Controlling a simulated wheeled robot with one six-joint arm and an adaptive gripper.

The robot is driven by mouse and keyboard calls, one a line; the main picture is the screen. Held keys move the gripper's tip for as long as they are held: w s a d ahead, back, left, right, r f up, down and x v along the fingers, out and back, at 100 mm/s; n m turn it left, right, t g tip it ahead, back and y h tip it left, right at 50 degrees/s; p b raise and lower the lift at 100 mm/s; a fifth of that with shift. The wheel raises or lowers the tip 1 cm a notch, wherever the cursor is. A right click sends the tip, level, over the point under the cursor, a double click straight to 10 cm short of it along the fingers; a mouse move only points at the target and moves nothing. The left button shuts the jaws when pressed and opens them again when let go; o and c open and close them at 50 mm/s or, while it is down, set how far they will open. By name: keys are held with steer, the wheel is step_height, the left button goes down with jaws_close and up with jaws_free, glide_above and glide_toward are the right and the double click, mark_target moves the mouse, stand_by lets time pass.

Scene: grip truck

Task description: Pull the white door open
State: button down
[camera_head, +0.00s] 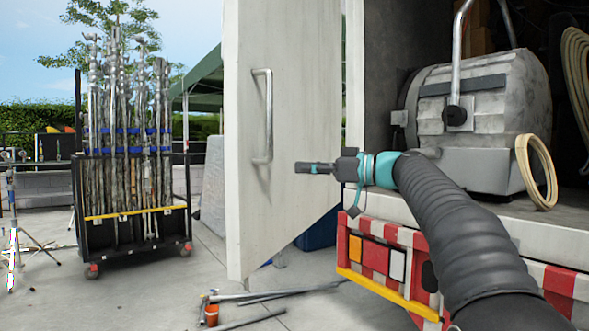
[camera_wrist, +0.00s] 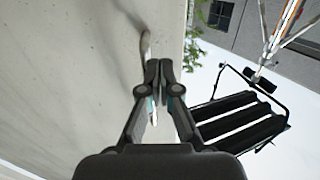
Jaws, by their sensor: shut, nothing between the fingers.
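The white door (camera_head: 300,130) hangs at the left of the truck's opening and stands partly swung out. A silver bar handle (camera_head: 268,115) is mounted upright on its face. My gripper (camera_head: 300,168) reaches in from the right, in front of the door, a little right of the handle's lower end in the head view. In the wrist view, my gripper (camera_wrist: 158,68) has its fingertips together and empty. The handle (camera_wrist: 146,42) shows just past the fingertips, partly hidden by them, with the door (camera_wrist: 70,70) filling the left side. I cannot tell whether the fingers touch the handle.
A wheeled cart of poles (camera_head: 130,190) stands at the left. The truck bed holds a large grey lamp (camera_head: 480,110). Paved floor between cart and door is clear.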

mark_target(248, 166)
steer(key=p+x, duration=0.2)
steer(key=x, duration=1)
steer(key=shift+a+p, duration=0.1)
steer(key=shift+p, duration=0.25)
